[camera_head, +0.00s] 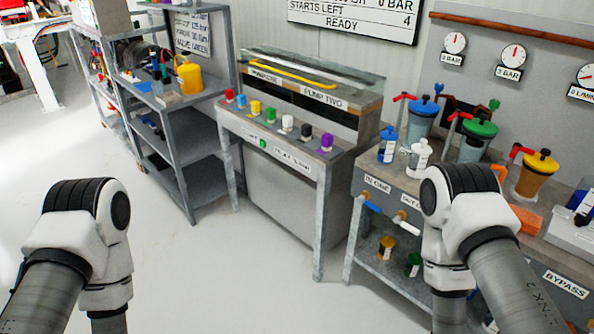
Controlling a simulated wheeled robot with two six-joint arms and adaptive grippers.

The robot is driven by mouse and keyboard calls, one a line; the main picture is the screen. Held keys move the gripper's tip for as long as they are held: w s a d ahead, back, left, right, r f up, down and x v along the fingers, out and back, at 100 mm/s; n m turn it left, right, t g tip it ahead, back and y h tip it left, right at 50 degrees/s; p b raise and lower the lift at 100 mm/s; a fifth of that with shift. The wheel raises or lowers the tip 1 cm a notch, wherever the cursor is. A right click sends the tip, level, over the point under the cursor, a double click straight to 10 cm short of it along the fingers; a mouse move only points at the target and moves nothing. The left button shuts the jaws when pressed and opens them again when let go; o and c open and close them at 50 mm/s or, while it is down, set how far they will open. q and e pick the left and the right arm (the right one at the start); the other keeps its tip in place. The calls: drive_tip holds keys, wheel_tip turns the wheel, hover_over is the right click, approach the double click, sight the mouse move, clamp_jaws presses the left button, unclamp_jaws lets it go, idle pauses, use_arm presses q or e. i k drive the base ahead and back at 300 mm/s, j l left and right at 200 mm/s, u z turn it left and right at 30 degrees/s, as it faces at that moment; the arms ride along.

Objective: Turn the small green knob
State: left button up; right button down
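A small green knob (263,143) sits on the front edge of the control bench, between two white labels. A green-topped piece (271,115) also stands on the bench top, in a row with red, blue, yellow, white, black and purple ones. I cannot tell from this view which way either green one is turned. My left arm shows at the lower left and my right arm at the lower right. Both arms bend downward out of the picture. Neither gripper shows, and both arms are well apart from the bench.
The control bench (325,180) stands mid-picture. Left of it is a grey shelf (180,102) with a yellow jug (190,77). At right, a bench (395,178) carries lidded canisters, bottles and taps, partly hidden by my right arm. Open floor (215,270) lies in front.

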sight(494, 105)
drive_tip(key=z, duration=1.45)
